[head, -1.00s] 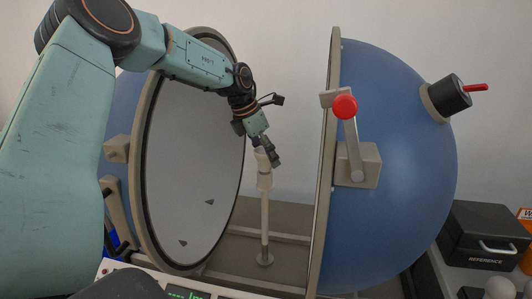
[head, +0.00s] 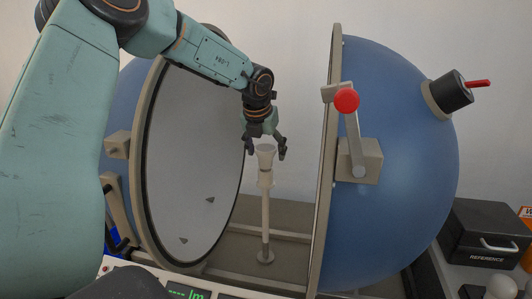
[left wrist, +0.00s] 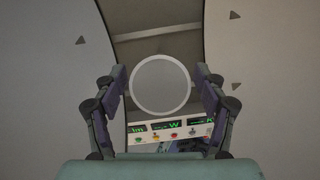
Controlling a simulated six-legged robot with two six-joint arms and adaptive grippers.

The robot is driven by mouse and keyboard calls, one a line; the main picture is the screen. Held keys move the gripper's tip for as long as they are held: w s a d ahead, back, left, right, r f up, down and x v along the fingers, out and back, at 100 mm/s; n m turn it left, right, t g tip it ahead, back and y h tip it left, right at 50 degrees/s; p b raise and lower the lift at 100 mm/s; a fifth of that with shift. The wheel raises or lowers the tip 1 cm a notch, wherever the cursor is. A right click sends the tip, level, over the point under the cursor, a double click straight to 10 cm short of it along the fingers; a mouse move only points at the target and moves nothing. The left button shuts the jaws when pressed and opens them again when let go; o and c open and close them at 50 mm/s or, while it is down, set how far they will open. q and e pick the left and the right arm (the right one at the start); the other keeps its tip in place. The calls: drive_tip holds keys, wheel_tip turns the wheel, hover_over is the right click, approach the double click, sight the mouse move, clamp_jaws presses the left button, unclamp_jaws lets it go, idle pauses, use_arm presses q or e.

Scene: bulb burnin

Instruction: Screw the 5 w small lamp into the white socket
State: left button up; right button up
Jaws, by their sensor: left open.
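The small lamp (head: 266,155) is a pale, cone-shaped bulb, wide end up. It stands upright on the white socket (head: 265,179), at the top of a thin post between the open halves of the blue sphere. How deep it sits in the socket I cannot tell. My left gripper (head: 266,148) is open and points down, its fingers to either side of the lamp's upper part, apparently not touching it. In the left wrist view the lamp's round face (left wrist: 161,83) shows between the spread fingers (left wrist: 160,76). My right gripper is not in view.
The left half's pale disc (head: 190,170) and the right blue half (head: 395,170), with its red-knobbed lever (head: 346,101), flank the post closely. A black REFERENCE case (head: 487,240) stands at the right. A display panel (left wrist: 170,129) lies at the front.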

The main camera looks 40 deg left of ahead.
use_arm(q)
drive_tip(key=n+y, duration=0.1)
drive_tip(key=n, duration=0.1)
drive_tip(key=shift+f+n+b, duration=0.1)
drive_tip(key=shift+n+b, duration=0.3)
drive_tip(key=n+g+y, duration=0.1)
drive_tip(key=n, duration=0.2)
drive_tip(key=n+g, duration=0.1)
drive_tip(key=n, duration=0.2)
drive_tip(key=shift+a+y, duration=0.1)
drive_tip(key=shift+y, duration=0.2)
drive_tip(key=n+g+p, duration=0.1)
drive_tip(key=n, duration=0.2)
drive_tip(key=shift+n+g+p, duration=0.3)
drive_tip(key=shift+n+g, duration=0.1)
